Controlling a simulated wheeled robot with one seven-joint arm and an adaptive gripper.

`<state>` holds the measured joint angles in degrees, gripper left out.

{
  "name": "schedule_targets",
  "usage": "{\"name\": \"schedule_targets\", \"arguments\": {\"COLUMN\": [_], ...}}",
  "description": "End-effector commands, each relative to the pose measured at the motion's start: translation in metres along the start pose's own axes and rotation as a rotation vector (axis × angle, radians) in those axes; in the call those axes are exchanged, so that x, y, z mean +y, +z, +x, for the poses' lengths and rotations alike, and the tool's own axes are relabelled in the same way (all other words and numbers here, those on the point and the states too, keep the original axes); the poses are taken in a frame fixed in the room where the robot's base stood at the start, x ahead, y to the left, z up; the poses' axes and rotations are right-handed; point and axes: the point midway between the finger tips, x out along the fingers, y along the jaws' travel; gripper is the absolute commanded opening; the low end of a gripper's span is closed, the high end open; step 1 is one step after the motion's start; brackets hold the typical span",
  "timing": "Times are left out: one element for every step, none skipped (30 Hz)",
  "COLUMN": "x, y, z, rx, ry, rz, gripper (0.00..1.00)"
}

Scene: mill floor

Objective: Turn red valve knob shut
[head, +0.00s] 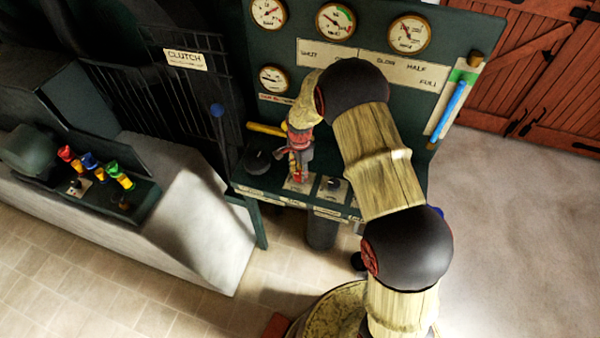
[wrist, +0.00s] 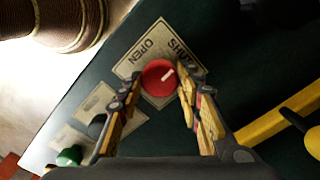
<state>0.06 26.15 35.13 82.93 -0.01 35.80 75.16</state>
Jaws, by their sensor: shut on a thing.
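The red valve knob (wrist: 158,80) is round, with a white pointer line on top, on a cream plate (wrist: 140,49) lettered OPEN and SHUT. In the wrist view the pointer line slants up and to the right, toward the SHUT side. My gripper (wrist: 158,88) has one finger on each side of the knob and is shut on it. In the head view my gripper (head: 299,165) points down at the panel shelf, and it hides most of the knob.
A yellow lever (wrist: 275,125) lies right of the knob in the wrist view, a green knob (wrist: 69,156) at lower left. In the head view, gauges (head: 335,20) fill the upright panel behind. A blue-handled lever (head: 217,110) stands to the left.

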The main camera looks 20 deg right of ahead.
Motion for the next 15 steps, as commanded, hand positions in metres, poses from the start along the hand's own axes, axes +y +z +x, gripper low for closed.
{"name": "schedule_targets", "arguments": {"x": [-0.0008,-0.0008,-0.0008,-0.0008,-0.0008,-0.0008,-0.0009,-0.0009,-0.0009,-0.0009,-0.0009,-0.0009,-0.0009,-0.0009,-0.0009], "y": [0.0002,0.0002,0.0002,0.0002,0.0002,0.0002,0.0002,0.0002,0.0002,0.0002,0.0002,0.0002,0.0002,0.0002,0.0002], "z": [-0.0005,-0.0005,-0.0005,-0.0005,-0.0005,-0.0004,-0.0004,-0.0004,-0.0004,-0.0004,-0.0004,-0.0004,-0.0004,-0.0004,-0.0004], "rx": [0.000,0.000,0.000,0.000,0.000,0.000,0.000,0.000,0.000,0.000,0.000,0.000,0.000,0.000,0.000], "ry": [-0.002,-0.002,-0.002,-0.002,-0.002,-0.002,-0.002,-0.002,-0.002,-0.002,-0.002,-0.002,-0.002,-0.002,-0.002], "rz": [0.017,0.027,0.038,0.046,0.053,0.060,0.064,0.068,0.072,0.075,0.076,0.078,0.079,0.079,0.079], "gripper": [0.10,0.10,0.10,0.10,0.10,0.10,0.10,0.10,0.10,0.10,0.10,0.10,0.10,0.10,0.10]}}
